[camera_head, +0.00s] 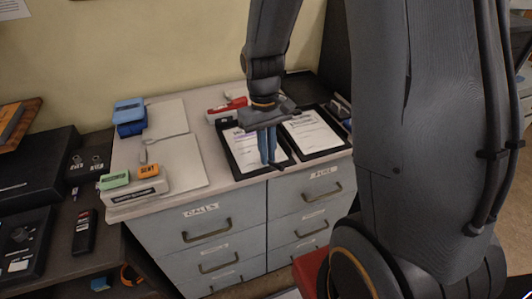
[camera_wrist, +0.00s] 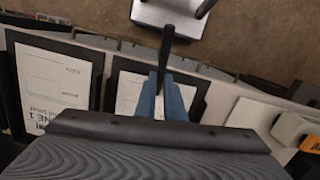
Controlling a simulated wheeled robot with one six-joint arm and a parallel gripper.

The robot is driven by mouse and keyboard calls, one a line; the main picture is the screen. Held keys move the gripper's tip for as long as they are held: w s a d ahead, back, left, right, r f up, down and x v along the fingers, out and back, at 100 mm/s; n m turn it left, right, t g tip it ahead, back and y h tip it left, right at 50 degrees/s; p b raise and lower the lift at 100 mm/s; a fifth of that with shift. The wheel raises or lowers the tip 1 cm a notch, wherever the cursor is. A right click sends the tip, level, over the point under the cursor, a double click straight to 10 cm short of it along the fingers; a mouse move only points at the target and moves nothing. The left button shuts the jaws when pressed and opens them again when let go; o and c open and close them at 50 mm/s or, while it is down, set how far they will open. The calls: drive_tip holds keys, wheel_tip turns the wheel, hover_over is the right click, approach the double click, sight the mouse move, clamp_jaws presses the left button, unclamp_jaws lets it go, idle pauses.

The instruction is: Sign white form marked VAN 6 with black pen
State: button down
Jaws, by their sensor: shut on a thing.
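My gripper (camera_head: 268,158) is shut on a black pen (camera_head: 277,167). In the wrist view the pen (camera_wrist: 165,45) sticks out between my blue fingertips (camera_wrist: 165,95). My gripper is over a white form (camera_head: 240,150) on a black board at the cabinet's front edge. This form (camera_wrist: 128,92) is partly hidden by my fingers in the wrist view, and its marking is not readable. A second white form (camera_head: 312,135) lies on the black board to its right. In the wrist view this form (camera_wrist: 55,85) shows print ending in "NE 1". I cannot tell whether the pen touches paper.
A white block with an orange piece (camera_head: 149,170) and a green piece (camera_head: 115,180) stand at the left front. A blue stapler-like object (camera_head: 129,112) is behind them. A red item (camera_head: 235,103) lies behind the forms. Pale flat sheets (camera_head: 180,160) cover the left top.

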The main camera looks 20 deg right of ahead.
drive_tip(key=shift+d, duration=0.15)
drive_tip(key=shift+w+d+f, duration=0.1)
drive_tip(key=shift+d, duration=0.3)
drive_tip(key=shift+d, duration=0.1)
drive_tip(key=shift+d+p, duration=0.45)
drive_tip(key=shift+p, duration=0.05)
drive_tip(key=shift+d, duration=0.15)
drive_tip(key=shift+s+d+p, duration=0.3)
drive_tip(key=shift+p, duration=0.05)
drive_tip(key=shift+w+d, duration=0.1)
drive_tip(key=shift+d, duration=0.1)
drive_tip(key=shift+w+d, duration=0.1)
drive_tip(key=shift+d, duration=0.2)
